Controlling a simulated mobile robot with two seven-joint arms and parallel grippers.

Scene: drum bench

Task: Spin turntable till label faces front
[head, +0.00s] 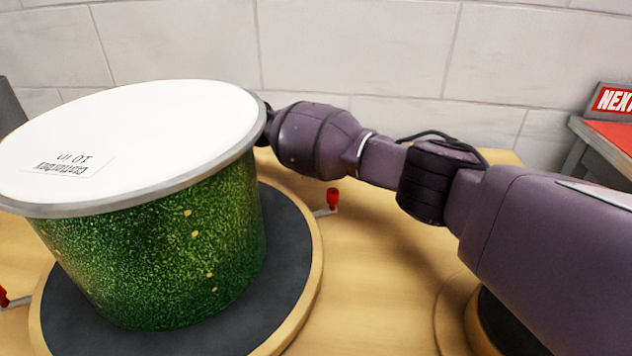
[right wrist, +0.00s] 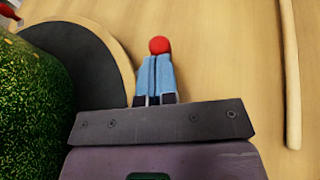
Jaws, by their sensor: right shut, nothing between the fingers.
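A green sparkly drum (head: 160,250) with a white head stands on the dark round turntable (head: 285,250) with a pale wooden rim. A printed label (head: 62,166) lies on the drum's white head and reads upside down in the head view. A red-knobbed handle (head: 333,197) sticks out at the turntable's right, and another red knob (head: 3,297) shows at the left edge. My right gripper (right wrist: 155,72) is shut and empty, its blue fingertips at a red knob (right wrist: 159,45); touching or not is unclear. The drum hides its fingers in the head view. My left gripper is out of view.
The wooden bench (head: 380,290) is clear between the turntable and my right arm. A red-topped table with a NEXT sign (head: 612,99) stands at the far right. A tiled wall (head: 350,50) rises behind. A wooden strip (right wrist: 290,75) runs along the wrist view's right side.

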